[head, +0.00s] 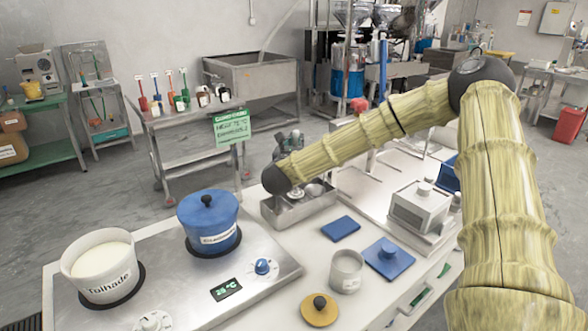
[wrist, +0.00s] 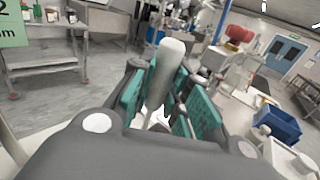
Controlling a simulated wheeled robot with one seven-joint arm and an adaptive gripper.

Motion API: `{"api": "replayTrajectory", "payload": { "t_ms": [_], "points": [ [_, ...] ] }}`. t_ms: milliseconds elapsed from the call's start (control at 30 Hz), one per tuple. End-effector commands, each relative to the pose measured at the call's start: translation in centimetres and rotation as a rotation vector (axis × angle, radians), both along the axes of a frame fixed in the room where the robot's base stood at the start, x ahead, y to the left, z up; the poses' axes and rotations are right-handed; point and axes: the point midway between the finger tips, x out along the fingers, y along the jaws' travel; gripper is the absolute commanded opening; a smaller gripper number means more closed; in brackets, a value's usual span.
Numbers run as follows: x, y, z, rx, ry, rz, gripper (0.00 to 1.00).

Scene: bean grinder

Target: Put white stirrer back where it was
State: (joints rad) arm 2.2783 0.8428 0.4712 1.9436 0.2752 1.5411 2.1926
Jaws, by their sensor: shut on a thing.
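In the wrist view, the white stirrer (wrist: 168,62) stands between the teal finger pads of my gripper (wrist: 162,98), which is shut on it. Its rounded white end points up and away from the camera, and its lower part is hidden by the gripper. In the head view, my gripper (head: 289,143) is partly hidden behind the dark arm joint. It is above and behind a steel tray (head: 284,219) on the counter.
A white pot (head: 98,277) with pale contents and a blue lidded pot (head: 207,218) stand on the steel hob (head: 180,288). A steel cart (head: 185,130) with several coloured-handled tools stands behind.

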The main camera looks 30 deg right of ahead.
Motion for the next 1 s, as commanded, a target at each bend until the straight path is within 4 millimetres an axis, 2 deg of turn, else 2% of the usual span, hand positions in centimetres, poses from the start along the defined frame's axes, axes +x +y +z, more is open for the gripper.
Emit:
{"api": "replayTrajectory", "payload": {
  "t_ms": [100, 367, 600, 1000],
  "points": [
    [0.0, 0.1, -1.2, -0.001, 0.001, 0.000, 0.00],
    [0.0, 0.0, -2.7, -0.001, 0.000, 0.000, 0.00],
    [0.0, 0.1, -5.5, -0.001, 0.001, 0.001, 0.00],
    [0.0, 0.0, -6.2, 0.001, -0.002, 0.000, 0.00]
  ]
}}
